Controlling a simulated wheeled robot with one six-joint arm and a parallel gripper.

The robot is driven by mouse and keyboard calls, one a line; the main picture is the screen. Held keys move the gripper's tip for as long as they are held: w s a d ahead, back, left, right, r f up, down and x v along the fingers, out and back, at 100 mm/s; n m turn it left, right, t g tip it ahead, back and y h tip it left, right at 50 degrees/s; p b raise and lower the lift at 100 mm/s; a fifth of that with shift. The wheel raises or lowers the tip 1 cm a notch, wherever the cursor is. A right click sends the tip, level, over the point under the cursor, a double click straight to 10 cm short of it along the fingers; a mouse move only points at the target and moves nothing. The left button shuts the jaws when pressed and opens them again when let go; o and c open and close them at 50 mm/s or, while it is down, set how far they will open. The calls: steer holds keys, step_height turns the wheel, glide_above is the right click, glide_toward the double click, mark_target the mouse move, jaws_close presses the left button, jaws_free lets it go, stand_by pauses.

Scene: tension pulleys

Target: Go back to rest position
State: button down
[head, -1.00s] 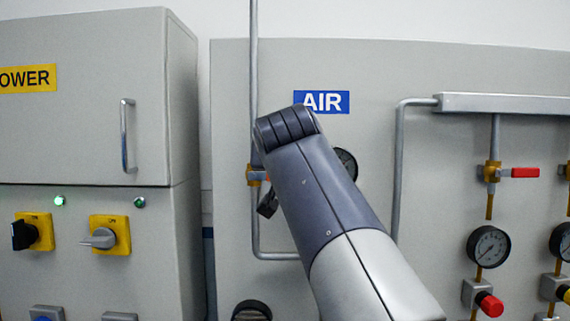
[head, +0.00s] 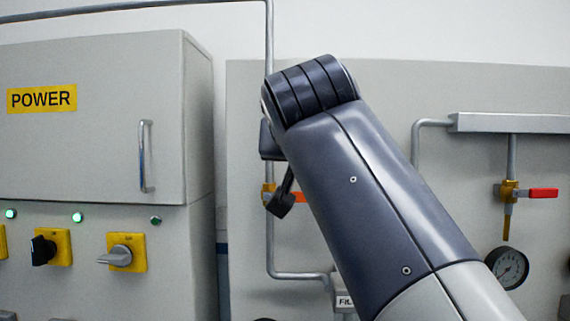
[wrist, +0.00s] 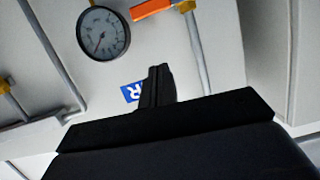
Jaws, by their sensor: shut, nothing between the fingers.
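My arm rises from the bottom right of the head view and bends at its top. Below the bend, my gripper (head: 281,205) shows as a small dark shape in front of the grey air panel (head: 243,130). In the wrist view my gripper (wrist: 158,72) has its black fingers together, with nothing held. Behind the fingers, the wrist view shows a blue label (wrist: 131,93), upside down and partly covered. A gauge (wrist: 103,34) and an orange valve handle (wrist: 152,8) are beyond the fingertips. I cannot tell the exact gap to the panel.
The grey power cabinet (head: 100,130) stands at left, with a door handle (head: 146,156) and yellow rotary switches (head: 127,252). A vertical pipe (head: 269,230) runs beside my gripper. At right are a red-handled valve (head: 542,193) and a gauge (head: 507,268).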

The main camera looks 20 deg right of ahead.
steer(key=shift+s+a+r, duration=0.1)
steer(key=shift+s, duration=0.25)
steer(key=shift+w, duration=0.1)
steer(key=p+x, duration=0.2)
steer(key=x, duration=0.6)
steer(key=w+a+n+h+p, duration=0.3)
steer(key=w+a+n+h, duration=0.1)
steer(key=n, duration=0.6)
steer(key=shift+a+n, duration=0.4)
steer(key=shift+a, duration=0.25)
steer(key=shift+d, duration=0.1)
